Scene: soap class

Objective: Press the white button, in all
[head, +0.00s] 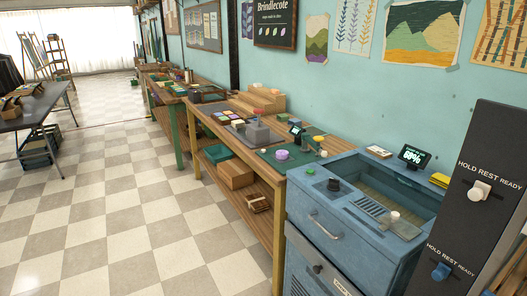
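A white button (479,190) sticks out from the face of a tall dark panel (466,229) at the right of the head view. The words "HOLD REST READY" stand above it. A blue button (441,271) sits lower on the same panel under the same words. Whether either one is pressed in cannot be told from here. Neither of my grippers shows in this view, and nothing touches the white button.
A blue cabinet (340,229) with a sunken top stands left of the panel, with a small lit display (414,156) at its back. Wooden benches (235,116) run along the wall. A dark table (38,108) stands at far left. The checkered floor (130,210) is open.

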